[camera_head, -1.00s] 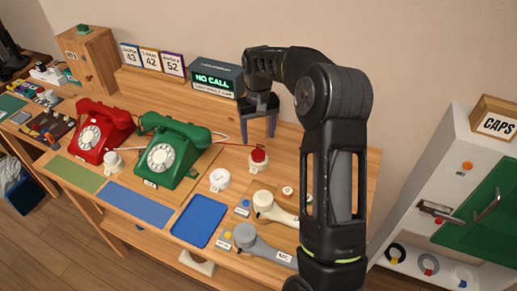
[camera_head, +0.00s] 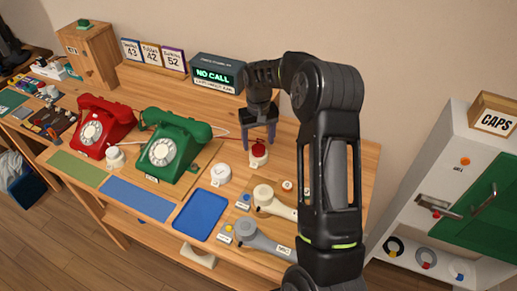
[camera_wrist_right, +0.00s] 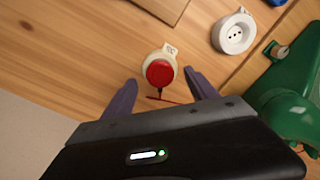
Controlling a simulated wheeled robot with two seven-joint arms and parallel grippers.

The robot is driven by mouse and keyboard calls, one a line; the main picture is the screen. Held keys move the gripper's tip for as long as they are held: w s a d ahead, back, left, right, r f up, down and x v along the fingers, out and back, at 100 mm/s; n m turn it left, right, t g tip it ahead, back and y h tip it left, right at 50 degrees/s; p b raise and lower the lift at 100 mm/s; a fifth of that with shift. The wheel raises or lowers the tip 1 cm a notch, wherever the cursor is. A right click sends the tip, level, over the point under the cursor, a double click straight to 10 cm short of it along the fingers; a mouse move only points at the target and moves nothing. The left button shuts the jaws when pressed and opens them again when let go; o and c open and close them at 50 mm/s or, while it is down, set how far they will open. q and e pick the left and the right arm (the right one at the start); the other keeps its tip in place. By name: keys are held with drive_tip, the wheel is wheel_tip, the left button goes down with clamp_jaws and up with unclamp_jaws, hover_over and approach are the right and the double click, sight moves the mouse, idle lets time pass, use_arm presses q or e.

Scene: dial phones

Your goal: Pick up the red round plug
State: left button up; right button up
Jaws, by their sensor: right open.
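The red round plug (camera_head: 259,149) sits on a round white socket base (camera_head: 257,160) on the wooden desk, behind the handsets. In the right wrist view the red plug (camera_wrist_right: 160,73) lies near the mouth of the jaws, with its pale base (camera_wrist_right: 158,54) under it. My right gripper (camera_head: 258,146) is open and points down, its purple fingers on either side of the plug in the head view. In the right wrist view the fingertips (camera_wrist_right: 161,80) flank the plug with gaps on both sides. A red cord is partly hidden by the gripper. My left gripper is out of view.
A green phone (camera_head: 170,147) and a red phone (camera_head: 101,129) stand to the left. A cream handset (camera_head: 274,201) and a grey handset (camera_head: 260,240) lie nearer the front.

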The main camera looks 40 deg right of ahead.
sight(259, 148)
drive_tip(key=shift+f, duration=1.4)
drive_tip(key=c, duration=1.3)
drive_tip(key=shift+r, duration=0.15)
drive_tip(key=shift+w+r, duration=0.1)
drive_tip(key=shift+r, duration=0.2)
wheel_tip(259, 148, up, 9)
drive_tip(key=shift+r+b, duration=0.1)
drive_tip(key=shift+b, duration=0.7)
